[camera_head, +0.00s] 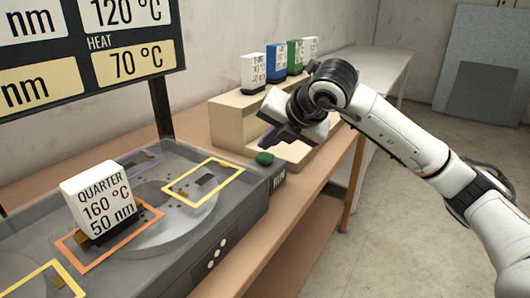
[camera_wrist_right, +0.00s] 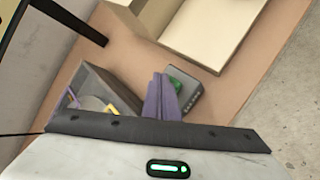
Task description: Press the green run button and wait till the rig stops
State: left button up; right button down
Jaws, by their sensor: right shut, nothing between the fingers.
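The green run button (camera_head: 264,158) sits on a small dark box marked RUN at the right end of the grey rig (camera_head: 150,265). In the right wrist view the green button (camera_wrist_right: 175,76) shows partly, with the purple fingers in front of it. My right gripper (camera_head: 268,141) is shut and empty, its fingertips above and just behind the button in the head view. The wrist view shows the shut fingertips (camera_wrist_right: 162,80) beside the button; I cannot tell whether they touch it. My left gripper is not in view.
A white block reading QUARTER, 160 °C, 50 nm (camera_head: 98,205) stands in the orange frame on the rig. Yellow frames (camera_head: 238,178) and a purple one look empty. A beige stepped rack (camera_head: 232,115) with several coloured blocks stands behind. A sign (camera_head: 90,45) hangs at upper left.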

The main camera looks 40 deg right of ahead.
aim_at(268, 158)
jog(key=shift+r, duration=0.1)
notch_tip(268, 158, up, 5)
jog(key=p, duration=0.3)
jog(key=shift+p, duration=0.3)
dwell(0.6)
